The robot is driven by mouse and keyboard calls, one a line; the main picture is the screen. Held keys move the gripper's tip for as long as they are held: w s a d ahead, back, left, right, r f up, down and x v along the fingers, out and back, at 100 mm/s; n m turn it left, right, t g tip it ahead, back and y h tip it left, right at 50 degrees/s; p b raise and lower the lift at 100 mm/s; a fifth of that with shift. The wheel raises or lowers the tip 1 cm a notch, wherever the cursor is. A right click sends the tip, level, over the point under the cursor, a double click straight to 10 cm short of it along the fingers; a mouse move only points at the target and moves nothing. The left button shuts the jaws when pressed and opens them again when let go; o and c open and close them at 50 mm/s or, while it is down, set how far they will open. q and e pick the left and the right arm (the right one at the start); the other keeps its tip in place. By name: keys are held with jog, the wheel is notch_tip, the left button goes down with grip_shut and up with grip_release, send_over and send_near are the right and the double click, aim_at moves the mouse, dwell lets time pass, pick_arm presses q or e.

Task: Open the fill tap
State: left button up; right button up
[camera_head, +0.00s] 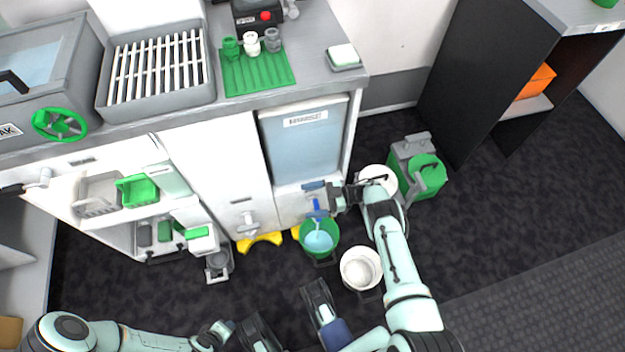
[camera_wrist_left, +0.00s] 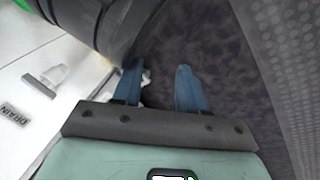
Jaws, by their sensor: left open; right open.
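The fill tap, below the light-blue tank window (camera_head: 305,145), is largely hidden by my right gripper (camera_head: 316,199). That gripper reaches in from the right, its blue fingers apart around the tap's place; contact cannot be told. A bright blue streak, which looks like liquid, runs down between the fingers toward a green bucket (camera_head: 333,236) with light-blue contents. My left gripper shows small at the bottom of the head view (camera_head: 222,329). In the left wrist view its blue fingers (camera_wrist_left: 160,90) are apart, with nothing seen between them.
Another tap (camera_head: 246,224) sits on the cabinet front to the left. A white bucket (camera_head: 361,268) stands on the floor at right of the green one; another white bucket (camera_head: 377,178) stands behind my right arm. A green container (camera_head: 427,170) is farther right.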

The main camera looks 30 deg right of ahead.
pick_arm(q)
jog(key=s+d+r+g+h+p, duration=0.1)
jog(key=s+d+r+p, duration=0.2)
jog(key=r, duration=0.3)
jog(key=shift+s+d+r+m+p, duration=0.2)
jog(key=shift+m+p, duration=0.1)
jog(key=shift+p, duration=0.45)
pick_arm(e)
notch_tip(320, 180, up, 12)
jog(key=shift+a, duration=0.1)
